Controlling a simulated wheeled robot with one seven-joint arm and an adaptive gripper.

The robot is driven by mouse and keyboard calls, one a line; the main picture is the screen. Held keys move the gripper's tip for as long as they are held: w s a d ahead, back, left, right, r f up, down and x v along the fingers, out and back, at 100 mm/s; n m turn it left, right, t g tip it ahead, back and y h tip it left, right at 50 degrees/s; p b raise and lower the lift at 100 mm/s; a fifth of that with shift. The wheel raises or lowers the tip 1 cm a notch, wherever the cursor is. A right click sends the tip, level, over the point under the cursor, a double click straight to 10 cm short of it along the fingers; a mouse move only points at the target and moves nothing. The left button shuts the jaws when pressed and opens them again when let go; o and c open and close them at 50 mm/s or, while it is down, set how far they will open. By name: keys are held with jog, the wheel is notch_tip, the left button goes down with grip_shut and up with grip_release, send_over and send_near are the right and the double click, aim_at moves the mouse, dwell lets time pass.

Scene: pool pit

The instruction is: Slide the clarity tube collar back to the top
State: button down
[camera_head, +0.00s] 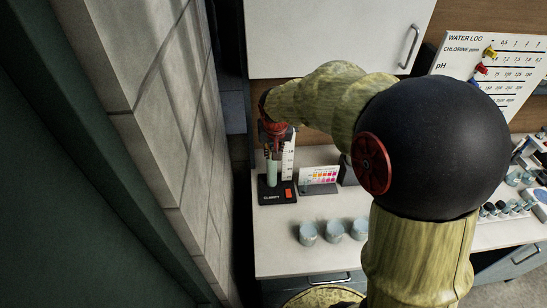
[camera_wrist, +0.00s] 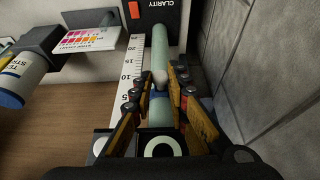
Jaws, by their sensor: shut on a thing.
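The clarity tube (camera_head: 272,170) is pale green and stands upright on a black base (camera_head: 277,191) marked CLARITY. In the wrist view the tube (camera_wrist: 160,48) runs alongside a white numbered scale (camera_wrist: 131,75). My gripper (camera_head: 272,147) is at the tube's upper part in the head view. A black block with a white ring (camera_wrist: 162,147) shows at the tube's near end.
A colour chart card (camera_head: 318,176) stands right of the base. Several small cups (camera_head: 333,230) are on the counter in front. A grey block wall (camera_head: 165,100) is close on the left. A cabinet (camera_head: 335,35) hangs above, and a white bottle (camera_wrist: 22,78) shows in the wrist view.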

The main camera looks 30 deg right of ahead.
aim_at(272, 148)
notch_tip(272, 148, up, 3)
jog(key=shift+r+p, duration=0.2)
jog(key=shift+p, duration=0.35)
jog(key=shift+w+r, duration=0.1)
jog(key=shift+r, duration=0.1)
jog(key=c, duration=2.1)
grip_release()
jog(key=shift+r, duration=0.1)
jog(key=shift+c, duration=0.2)
jog(key=shift+o, duration=1.2)
jog(key=shift+a, duration=0.1)
jog(key=shift+o, duration=0.9)
jog(key=v, duration=1.2)
jog(key=shift+s, duration=0.2)
